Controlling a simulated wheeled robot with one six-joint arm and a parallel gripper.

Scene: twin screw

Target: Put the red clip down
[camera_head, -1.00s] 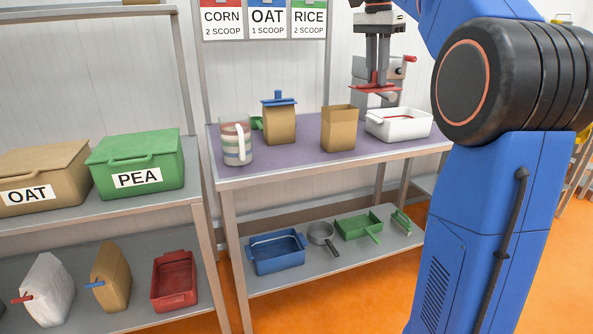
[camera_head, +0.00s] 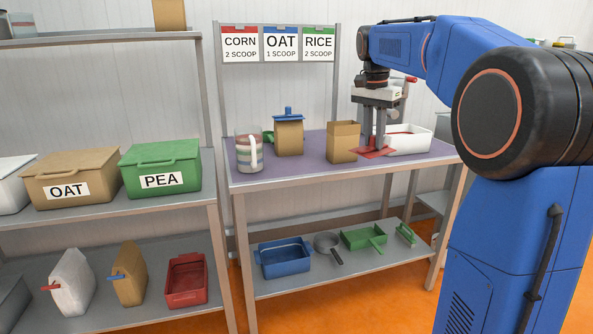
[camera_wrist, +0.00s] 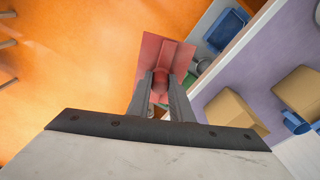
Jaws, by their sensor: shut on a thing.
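The open brown bag (camera_head: 342,142) stands just left of my gripper, the white tray (camera_head: 408,143) just right. A bag with a blue clip (camera_head: 288,137) and a striped jar (camera_head: 247,155) stand further left. Bare tabletop shows in front of them.

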